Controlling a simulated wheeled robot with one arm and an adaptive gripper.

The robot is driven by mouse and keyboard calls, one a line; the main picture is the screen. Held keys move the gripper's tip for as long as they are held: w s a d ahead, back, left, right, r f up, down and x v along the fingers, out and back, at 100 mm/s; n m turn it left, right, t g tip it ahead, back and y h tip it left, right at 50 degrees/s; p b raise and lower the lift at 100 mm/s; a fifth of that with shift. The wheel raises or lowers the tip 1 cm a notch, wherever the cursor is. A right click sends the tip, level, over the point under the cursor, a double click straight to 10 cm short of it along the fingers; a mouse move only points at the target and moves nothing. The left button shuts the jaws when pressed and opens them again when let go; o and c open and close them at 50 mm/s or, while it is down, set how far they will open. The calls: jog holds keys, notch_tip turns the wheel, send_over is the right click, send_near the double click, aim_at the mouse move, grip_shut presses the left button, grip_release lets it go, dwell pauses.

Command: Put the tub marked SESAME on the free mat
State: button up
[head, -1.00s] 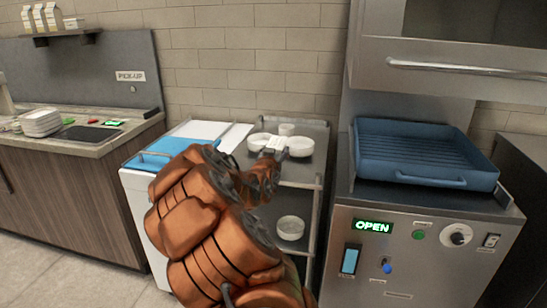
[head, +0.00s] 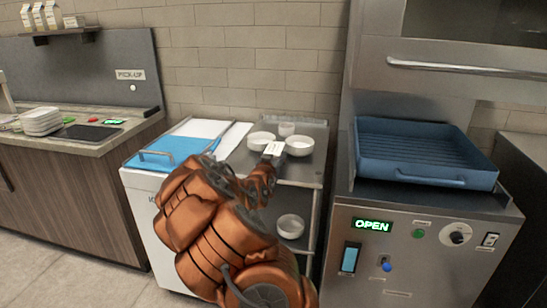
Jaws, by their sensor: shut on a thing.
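My gripper (head: 273,151) is over the steel cart top, in front of two white round bowls. It is shut on a small white piece with dark marks (head: 274,148). The marks are too small to read, so I cannot tell whether it is the SESAME tub. The left bowl (head: 261,138) and right bowl (head: 300,145) stand on the cart. A small pale cup (head: 286,129) stands behind them. My arm hides the front of the cart top. I cannot make out any mat.
Another bowl (head: 290,226) sits on the cart's lower shelf. A white cabinet with a blue lid (head: 180,149) is left of the cart. A steel machine with a blue tray (head: 425,155) stands right.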

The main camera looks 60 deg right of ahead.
jog(key=shift+f, duration=0.15)
jog(key=o, duration=1.4)
jog(key=shift+a, duration=0.15)
jog(key=shift+b+v, duration=0.6)
jog(key=shift+v, duration=5.3)
jog(key=shift+a, duration=0.1)
